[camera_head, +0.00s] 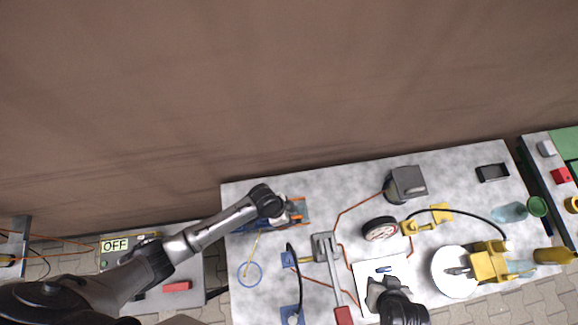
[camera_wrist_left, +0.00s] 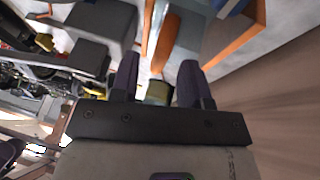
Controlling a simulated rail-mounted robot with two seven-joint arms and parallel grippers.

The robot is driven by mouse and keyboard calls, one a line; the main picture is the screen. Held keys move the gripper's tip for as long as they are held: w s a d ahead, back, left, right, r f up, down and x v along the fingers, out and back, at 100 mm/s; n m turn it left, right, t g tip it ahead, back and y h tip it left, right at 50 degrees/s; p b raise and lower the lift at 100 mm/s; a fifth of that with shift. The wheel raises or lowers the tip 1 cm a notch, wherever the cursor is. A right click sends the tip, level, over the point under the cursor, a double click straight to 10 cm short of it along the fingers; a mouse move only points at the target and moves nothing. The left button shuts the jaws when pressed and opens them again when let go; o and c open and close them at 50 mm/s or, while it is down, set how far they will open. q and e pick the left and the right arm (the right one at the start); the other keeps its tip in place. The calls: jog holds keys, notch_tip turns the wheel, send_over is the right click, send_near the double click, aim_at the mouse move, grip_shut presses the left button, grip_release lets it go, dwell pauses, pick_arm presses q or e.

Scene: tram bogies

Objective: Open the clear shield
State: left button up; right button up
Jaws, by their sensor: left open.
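An orange-edged fixture (camera_head: 299,211) with blue parts stands at the upper left of the grey table, and my left gripper (camera_head: 287,210) is right at it. In the left wrist view, my left gripper (camera_wrist_left: 157,78) is open, its two dark fingers apart. A small olive-yellow round part (camera_wrist_left: 158,92) shows between them; I cannot tell whether they touch it. The orange-edged frame (camera_wrist_left: 238,40) lies just beyond the fingertips. I cannot make out a clear shield for certain. My right gripper (camera_head: 380,292) is over a white plate at the table's front; its jaws are unclear.
The grey table (camera_head: 335,190) carries a grey box (camera_head: 406,183), a black-rimmed dial (camera_head: 380,229), a red-ended lever (camera_head: 334,270), yellow fixtures (camera_head: 489,262) and a white disc (camera_head: 452,272). Orange and black cables cross it. A panel marked OFF (camera_head: 116,245) is at the left.

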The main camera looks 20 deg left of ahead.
pick_arm(q)
jog(key=shift+d+f, duration=0.2)
jog(key=shift+f, duration=0.2)
grip_shut()
dwell(0.4)
